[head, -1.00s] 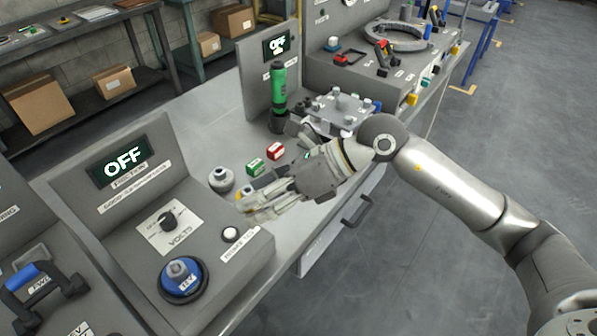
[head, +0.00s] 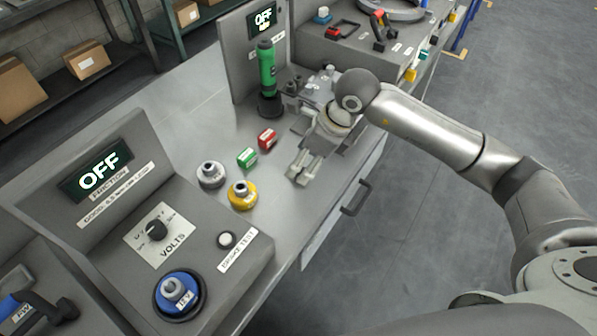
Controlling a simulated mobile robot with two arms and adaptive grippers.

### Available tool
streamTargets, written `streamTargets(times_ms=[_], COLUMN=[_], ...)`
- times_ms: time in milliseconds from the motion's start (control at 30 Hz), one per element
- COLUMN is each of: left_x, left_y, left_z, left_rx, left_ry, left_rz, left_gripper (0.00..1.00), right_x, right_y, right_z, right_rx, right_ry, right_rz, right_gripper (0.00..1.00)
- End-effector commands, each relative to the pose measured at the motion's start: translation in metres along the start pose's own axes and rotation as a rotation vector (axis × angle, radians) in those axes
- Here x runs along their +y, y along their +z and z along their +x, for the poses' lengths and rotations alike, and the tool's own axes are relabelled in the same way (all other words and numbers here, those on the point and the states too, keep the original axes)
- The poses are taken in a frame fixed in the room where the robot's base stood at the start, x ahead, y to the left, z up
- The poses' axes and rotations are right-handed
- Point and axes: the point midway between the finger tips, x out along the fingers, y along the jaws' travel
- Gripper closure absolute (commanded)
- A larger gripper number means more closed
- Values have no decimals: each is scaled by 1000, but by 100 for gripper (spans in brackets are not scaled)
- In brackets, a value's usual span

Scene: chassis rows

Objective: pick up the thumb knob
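No part in view is labelled as the thumb knob, and I cannot tell which one it is. A yellow round piece with a grey top (head: 243,194) and a grey round piece (head: 210,174) stand upright on the bench. A black pointer knob (head: 156,230) sits on the VOLTS dial, and a blue round piece marked 12V (head: 178,292) sits on the same panel. My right gripper (head: 302,172) hangs over the bench right of the yellow piece, apart from it. I see nothing between its fingers, but cannot tell how far apart they are. My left gripper is not in view.
Small green (head: 247,157) and red (head: 267,138) blocks lie near the gripper. A green torch-shaped tool (head: 266,70) stands upright behind them. The sloped panel with the OFF display (head: 97,172) rises at left. The bench's front edge is close to my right gripper.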

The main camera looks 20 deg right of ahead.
Motion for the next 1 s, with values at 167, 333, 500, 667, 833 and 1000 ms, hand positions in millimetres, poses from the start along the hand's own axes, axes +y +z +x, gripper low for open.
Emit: streamTargets(times_ms=[167, 333, 500, 667, 833, 1000], left_x=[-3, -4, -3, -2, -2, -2], left_y=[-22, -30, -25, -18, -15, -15], left_z=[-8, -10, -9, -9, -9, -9], left_rx=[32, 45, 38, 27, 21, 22], left_ry=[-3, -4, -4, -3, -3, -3], left_rz=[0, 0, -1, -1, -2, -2], left_gripper=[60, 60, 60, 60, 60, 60], right_x=[1, 0, 0, 0, 0, 0], right_y=[-3, -3, -4, -4, -4, -3], right_z=[28, 41, 42, 41, 41, 41], right_rx=[2, 0, 0, 0, 0, 0], right_ry=[4, 2, 2, 2, 2, 2], right_rz=[1, 0, -1, 0, 0, 0], right_gripper=[35, 35, 35, 51, 73, 78])
